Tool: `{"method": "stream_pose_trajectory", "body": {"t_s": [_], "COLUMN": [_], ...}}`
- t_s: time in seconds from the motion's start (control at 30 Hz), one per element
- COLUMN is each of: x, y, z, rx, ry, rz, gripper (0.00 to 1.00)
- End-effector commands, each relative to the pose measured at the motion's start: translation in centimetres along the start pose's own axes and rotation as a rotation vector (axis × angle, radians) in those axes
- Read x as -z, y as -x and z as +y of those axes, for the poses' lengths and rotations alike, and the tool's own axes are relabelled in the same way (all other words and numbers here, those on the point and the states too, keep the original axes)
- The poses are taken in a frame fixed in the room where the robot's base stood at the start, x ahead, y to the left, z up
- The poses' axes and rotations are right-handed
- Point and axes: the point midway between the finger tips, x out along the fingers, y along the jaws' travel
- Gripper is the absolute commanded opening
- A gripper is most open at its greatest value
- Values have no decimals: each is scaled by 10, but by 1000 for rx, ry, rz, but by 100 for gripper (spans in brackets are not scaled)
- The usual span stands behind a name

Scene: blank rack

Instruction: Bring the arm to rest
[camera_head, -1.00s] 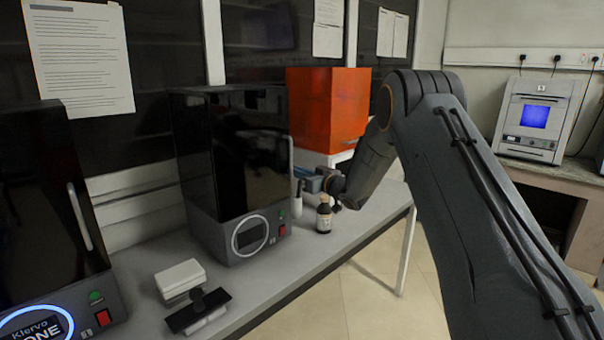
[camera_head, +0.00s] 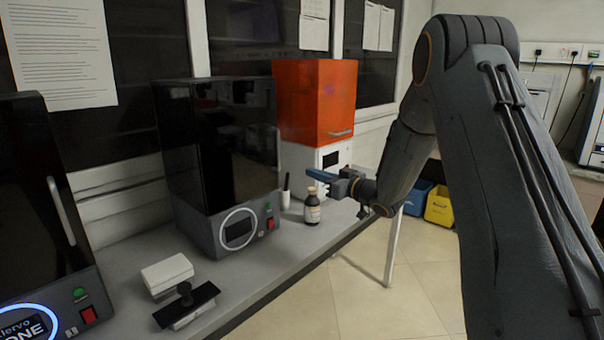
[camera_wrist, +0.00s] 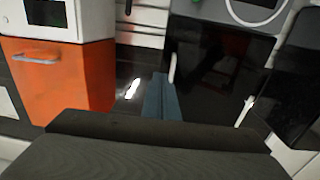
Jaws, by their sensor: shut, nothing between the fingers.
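My arm rises at the right of the head view and bends down to my gripper (camera_head: 334,184), which is over the bench's front edge near a small brown bottle. The gripper's blue fingers are together with nothing between them. In the wrist view the closed blue fingers (camera_wrist: 162,98) point toward the machines. The brown bottle (camera_head: 312,208) stands upright on the bench, just below and left of the fingers, and appears apart from them.
The grey bench (camera_head: 268,258) holds a dark-covered machine (camera_head: 222,150), another at the left (camera_head: 40,200), an orange-topped machine (camera_head: 315,105), a white box (camera_head: 167,273) and a black-handled stamp-like item (camera_head: 186,304). Blue (camera_head: 416,198) and yellow (camera_head: 440,206) bins stand on the open floor behind.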

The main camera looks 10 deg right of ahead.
Motion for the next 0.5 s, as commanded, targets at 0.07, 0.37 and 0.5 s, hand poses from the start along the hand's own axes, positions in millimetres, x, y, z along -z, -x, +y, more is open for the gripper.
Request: {"method": "stream_pose_trajectory", "body": {"t_s": [0.07, 0.37, 0.5], "x": [1, -36, -66], "y": [3, 66, 134], "z": [1, 1, -27], "rx": [-28, -367, -497], "ry": [3, -32, -102], "rz": [-24, -416, -674], "gripper": [0, 0, 0]}}
